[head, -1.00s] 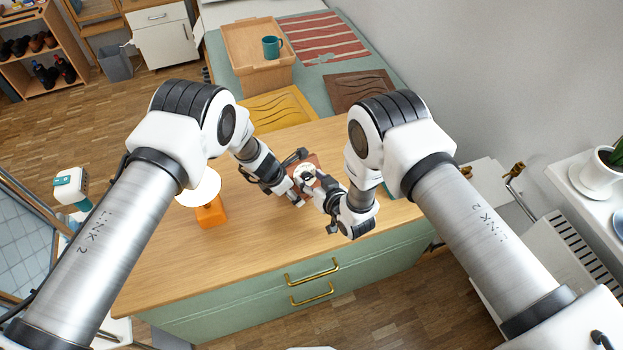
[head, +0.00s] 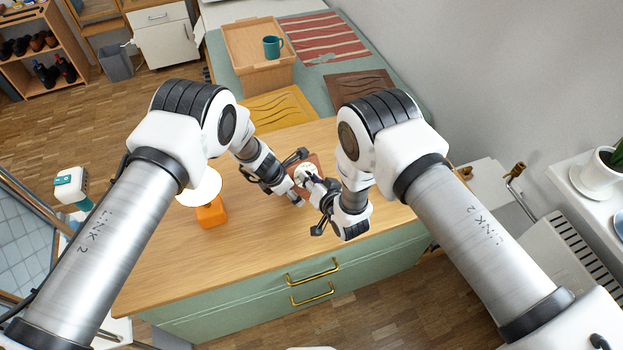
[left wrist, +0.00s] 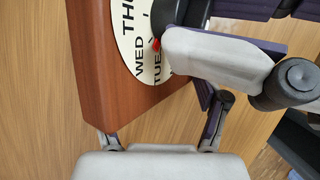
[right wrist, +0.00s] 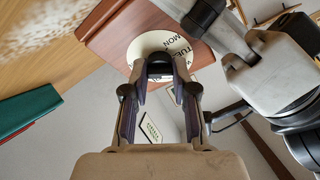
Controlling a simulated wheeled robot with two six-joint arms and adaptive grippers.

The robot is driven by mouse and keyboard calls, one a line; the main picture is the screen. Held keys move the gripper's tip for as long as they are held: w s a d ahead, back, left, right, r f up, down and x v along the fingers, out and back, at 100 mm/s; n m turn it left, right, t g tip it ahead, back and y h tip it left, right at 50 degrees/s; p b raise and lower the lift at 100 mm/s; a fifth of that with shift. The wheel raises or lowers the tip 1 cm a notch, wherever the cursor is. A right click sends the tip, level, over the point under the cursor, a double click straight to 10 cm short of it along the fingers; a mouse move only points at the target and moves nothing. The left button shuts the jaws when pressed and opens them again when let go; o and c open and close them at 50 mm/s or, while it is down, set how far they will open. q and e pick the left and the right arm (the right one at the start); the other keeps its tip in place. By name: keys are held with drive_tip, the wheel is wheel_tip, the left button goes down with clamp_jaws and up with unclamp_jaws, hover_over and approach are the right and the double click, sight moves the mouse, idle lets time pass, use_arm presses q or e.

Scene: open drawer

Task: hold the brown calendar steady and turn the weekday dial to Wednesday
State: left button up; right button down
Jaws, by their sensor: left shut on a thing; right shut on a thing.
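The brown calendar (head: 319,160) stands on the wooden worktop, mostly hidden by my grippers. In the left wrist view its brown body (left wrist: 105,75) carries a round white weekday dial (left wrist: 130,40) reading THU, WED and TUE. My left gripper (head: 296,177) is shut on the calendar's body. My right gripper (head: 315,186) is shut at the middle of the dial. In the right wrist view its fingertips (right wrist: 160,65) cover the knob, and TUE and MON show on the dial (right wrist: 175,45).
An orange-based lamp (head: 211,212) stands on the worktop left of my left gripper. The front worktop is clear.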

drive_tip(key=c, duration=0.9)
unclamp_jaws()
drive_tip(key=shift+s+d+r, duration=0.15)
drive_tip(key=shift+s+d, duration=0.05)
drive_tip(key=shift+s, duration=0.2)
drive_tip(key=s+d, duration=0.2)
drive_tip(key=s, duration=0.2)
drive_tip(key=s+d, duration=0.2)
drive_tip(key=s, duration=0.2)
drive_tip(key=s+d, duration=0.1)
drive_tip(key=s, duration=0.3)
drive_tip(key=shift+s+d+r, duration=0.3)
drive_tip(key=shift+d+r, duration=0.1)
